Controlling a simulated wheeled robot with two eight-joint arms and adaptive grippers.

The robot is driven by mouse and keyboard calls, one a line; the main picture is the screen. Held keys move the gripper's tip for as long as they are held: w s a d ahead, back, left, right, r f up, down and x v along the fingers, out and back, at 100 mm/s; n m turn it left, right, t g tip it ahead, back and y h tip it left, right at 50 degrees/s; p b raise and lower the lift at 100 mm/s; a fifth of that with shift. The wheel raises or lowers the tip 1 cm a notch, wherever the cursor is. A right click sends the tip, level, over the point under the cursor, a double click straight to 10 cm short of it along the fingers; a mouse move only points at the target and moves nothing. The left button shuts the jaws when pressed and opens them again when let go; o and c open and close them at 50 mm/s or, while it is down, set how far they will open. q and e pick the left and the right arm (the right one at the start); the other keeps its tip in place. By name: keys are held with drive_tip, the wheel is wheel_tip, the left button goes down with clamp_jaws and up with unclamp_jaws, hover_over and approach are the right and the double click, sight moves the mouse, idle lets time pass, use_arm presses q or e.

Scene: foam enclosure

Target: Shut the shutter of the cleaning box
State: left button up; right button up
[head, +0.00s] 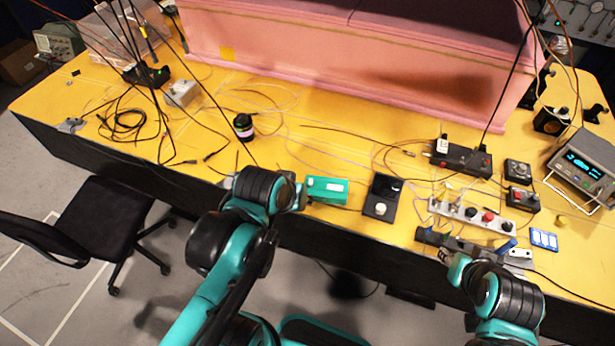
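A small teal box (327,190) with a pale strip on top lies near the front edge of the yellow table; it looks like the cleaning box. Its shutter is too small to make out. My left arm reaches in with its black and teal wrist just left of the box. My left gripper's fingers are hidden or cannot be told apart there. My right arm is at the lower right, by the table's front edge, below a power strip. Its fingers are not clear either against the dark parts beside them.
A black device with a round pale knob (381,203) lies just right of the teal box. A white power strip (472,215), a black box (462,158) and a meter (581,165) stand further right. Loose cables cross the table. A pink foam enclosure (350,60) stands behind.

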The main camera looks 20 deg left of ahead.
sight(324, 186)
use_arm(q)
drive_tip(key=w+a+r+n+g+p, duration=0.1)
drive_tip(key=n, duration=0.1)
drive_tip(key=w+a+r+n+g+p, duration=0.1)
drive_tip(key=w+a+n, duration=0.1)
drive_tip(key=n, duration=0.1)
drive_tip(key=w+a+r+n+h+p, duration=0.1)
drive_tip(key=w+n, duration=0.1)
drive_tip(key=n, duration=0.1)
drive_tip(key=shift+a+r+g+p, duration=0.25)
drive_tip(key=shift+g+p, duration=0.05)
drive_tip(key=shift+g, duration=0.1)
clamp_jaws()
drive_tip(key=w+a+f+n+g+h+p, duration=0.1)
drive_tip(key=w+a+n+g+h+p, duration=0.2)
drive_tip(key=a+n, duration=0.6)
drive_tip(key=shift+n+t, duration=0.3)
drive_tip(key=shift+n, duration=0.4)
drive_tip(key=x, duration=0.3)
drive_tip(key=b+x, duration=0.1)
drive_tip(key=x, duration=0.3)
drive_tip(key=w+d+b+x, duration=0.1)
drive_tip(key=x, duration=0.2)
drive_tip(key=shift+d, duration=0.15)
drive_tip(key=d, duration=0.3)
drive_tip(key=shift+w+d, duration=0.15)
drive_tip(key=shift+w, duration=0.25)
drive_tip(key=shift+w+d, duration=0.1)
drive_tip(key=shift+d, duration=0.25)
drive_tip(key=shift+d, duration=0.1)
